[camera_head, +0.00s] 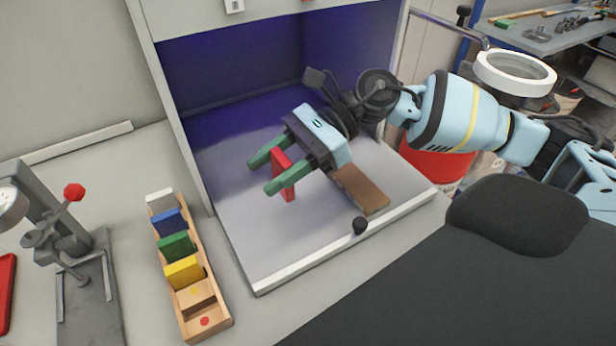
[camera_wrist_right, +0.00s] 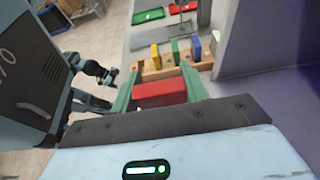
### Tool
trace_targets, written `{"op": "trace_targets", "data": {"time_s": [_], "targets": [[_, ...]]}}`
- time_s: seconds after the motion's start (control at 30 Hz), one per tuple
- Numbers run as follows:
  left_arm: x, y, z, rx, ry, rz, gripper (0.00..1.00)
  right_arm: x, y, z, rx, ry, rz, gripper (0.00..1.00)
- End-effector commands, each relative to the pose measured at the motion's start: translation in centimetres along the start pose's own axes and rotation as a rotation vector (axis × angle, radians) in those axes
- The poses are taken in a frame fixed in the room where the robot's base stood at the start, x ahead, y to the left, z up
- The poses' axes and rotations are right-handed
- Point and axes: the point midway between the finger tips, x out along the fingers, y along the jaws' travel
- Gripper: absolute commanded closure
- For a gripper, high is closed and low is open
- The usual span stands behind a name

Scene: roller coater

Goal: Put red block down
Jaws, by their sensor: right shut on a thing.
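My right gripper (camera_head: 262,174) reaches into the booth from the right, its green fingers shut on the red block (camera_head: 284,178). The block also shows between the fingers in the right wrist view (camera_wrist_right: 160,94). It is held over the booth floor; whether its lower edge touches the floor I cannot tell. The wooden rack (camera_head: 229,321) stands on the bench outside the booth, left of the gripper. It holds a white block (camera_head: 160,202), blue block (camera_head: 169,222), green block (camera_head: 177,246) and yellow block (camera_head: 184,272). Its front slot, marked with a red dot (camera_head: 204,321), is empty.
A brown board (camera_head: 360,189) lies beneath the right gripper. A press with a red knob (camera_head: 74,193) stands left of the rack. Bare booth floor lies left of the gripper.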

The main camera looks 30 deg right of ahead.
Motion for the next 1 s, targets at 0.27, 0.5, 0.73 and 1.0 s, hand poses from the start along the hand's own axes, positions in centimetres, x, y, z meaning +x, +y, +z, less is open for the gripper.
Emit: {"op": "trace_targets", "data": {"time_s": [0.27,0.5,0.73,1.0], "targets": [[-0.1,0.1,0.4,-0.001,-0.008,0.001,0.24,0.1,0.0,-0.1,0.000,0.000,0.001,0.81],[-0.1,0.1,0.1,0.000,-0.002,0.001,0.24,1.1,0.1,-3.0,0.004,0.000,0.002,0.81],[-0.2,0.1,-0.3,0.000,0.004,0.001,0.24,1.8,0.0,-4.7,0.000,-0.001,0.000,0.81],[-0.2,0.0,-0.5,0.001,0.008,0.000,0.24,2.5,0.0,-6.6,0.006,0.000,0.001,0.81]]}}
